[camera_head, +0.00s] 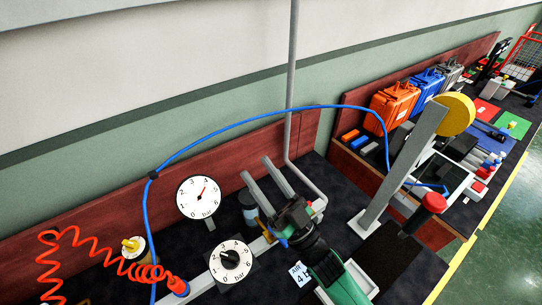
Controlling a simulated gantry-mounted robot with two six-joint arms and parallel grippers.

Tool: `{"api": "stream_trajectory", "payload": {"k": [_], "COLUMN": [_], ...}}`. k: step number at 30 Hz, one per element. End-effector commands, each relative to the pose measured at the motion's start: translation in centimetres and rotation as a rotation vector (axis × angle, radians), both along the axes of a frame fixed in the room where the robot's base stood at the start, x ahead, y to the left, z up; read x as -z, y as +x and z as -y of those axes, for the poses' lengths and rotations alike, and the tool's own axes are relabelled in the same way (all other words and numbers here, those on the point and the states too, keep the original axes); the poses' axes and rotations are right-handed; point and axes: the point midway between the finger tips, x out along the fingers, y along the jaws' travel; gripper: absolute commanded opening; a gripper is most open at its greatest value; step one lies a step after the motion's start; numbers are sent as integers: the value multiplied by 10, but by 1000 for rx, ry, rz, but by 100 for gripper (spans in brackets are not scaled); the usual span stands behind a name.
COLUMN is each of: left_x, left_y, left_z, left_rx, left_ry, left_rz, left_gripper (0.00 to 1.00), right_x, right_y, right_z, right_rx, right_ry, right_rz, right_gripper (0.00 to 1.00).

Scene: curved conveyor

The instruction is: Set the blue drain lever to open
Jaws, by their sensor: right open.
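A small blue piece (283,242) shows beside the dark body of my right gripper and may be the drain lever. Most of it is hidden, so I cannot tell its position. My right gripper (255,166) is open, with its two grey fingers apart and pointing up and left. They are over the area of a filter bowl (249,209), and I see nothing between their tips. I cannot tell whether they touch anything. My left gripper is not in view.
A bar gauge (198,198) and a bar dial (231,261) stand left of the gripper. A coiled orange hose (97,251) lies further left. A blue hose (255,110) arches overhead.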

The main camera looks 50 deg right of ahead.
Motion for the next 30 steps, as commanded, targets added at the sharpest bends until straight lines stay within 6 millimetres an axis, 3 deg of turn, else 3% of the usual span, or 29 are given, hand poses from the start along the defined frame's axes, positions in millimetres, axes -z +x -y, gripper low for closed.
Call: {"api": "stream_trajectory", "payload": {"k": [3, 7, 17, 26, 30], "left_x": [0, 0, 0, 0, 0], "left_y": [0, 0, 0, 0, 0], "left_z": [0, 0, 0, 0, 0], "left_rx": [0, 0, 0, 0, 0], "left_ry": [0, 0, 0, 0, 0], "left_rz": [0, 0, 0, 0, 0], "left_gripper": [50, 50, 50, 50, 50], "right_x": [-23, -38, -44, -43, -40], "right_y": [4, 6, 7, 8, 10], "right_z": [-5, -8, -9, -8, -7], "right_rx": [-12, -20, -24, 19, 190], "right_ry": [-1, -1, 0, -48, -245], "right_rz": [43, 70, 79, 69, 17], "right_gripper": [52, 52, 52, 2, 0]}}
